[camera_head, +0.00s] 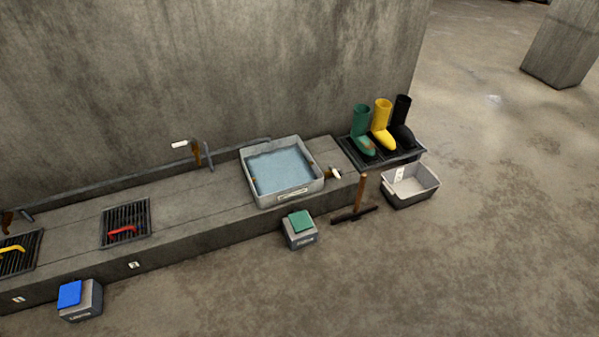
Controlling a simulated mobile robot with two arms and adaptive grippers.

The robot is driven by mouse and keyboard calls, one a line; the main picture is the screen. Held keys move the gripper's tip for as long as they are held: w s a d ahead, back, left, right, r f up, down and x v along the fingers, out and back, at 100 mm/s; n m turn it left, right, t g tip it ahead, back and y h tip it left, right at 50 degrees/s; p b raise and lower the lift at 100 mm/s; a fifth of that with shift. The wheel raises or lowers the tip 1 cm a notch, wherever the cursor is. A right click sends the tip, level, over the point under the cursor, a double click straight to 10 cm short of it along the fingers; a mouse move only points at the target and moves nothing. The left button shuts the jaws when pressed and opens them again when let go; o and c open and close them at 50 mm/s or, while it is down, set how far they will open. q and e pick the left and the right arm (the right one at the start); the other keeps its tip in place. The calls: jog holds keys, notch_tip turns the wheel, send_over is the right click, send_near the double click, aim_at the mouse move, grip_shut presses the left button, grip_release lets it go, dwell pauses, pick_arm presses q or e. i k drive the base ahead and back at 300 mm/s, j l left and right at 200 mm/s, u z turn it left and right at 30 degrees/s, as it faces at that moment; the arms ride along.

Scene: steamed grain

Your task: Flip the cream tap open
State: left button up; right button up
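A cream handle (180,144) sticks out to the left from a brown tap-like fitting (196,154) by the wall, behind the long concrete ledge. A second small cream piece (335,173) on a brown stem shows at the right side of the water-filled basin (288,198). The fittings are too small to tell whether either is open or shut, and I see no running water. Neither of my grippers is in view.
Grates with red (122,231) and yellow (12,249) handles lie along the ledge (190,215). Boots (382,125) stand right. Open floor lies front right.

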aim_at(331, 167)
jog(key=i+l+z, duration=0.1)
jog(key=i, duration=1)
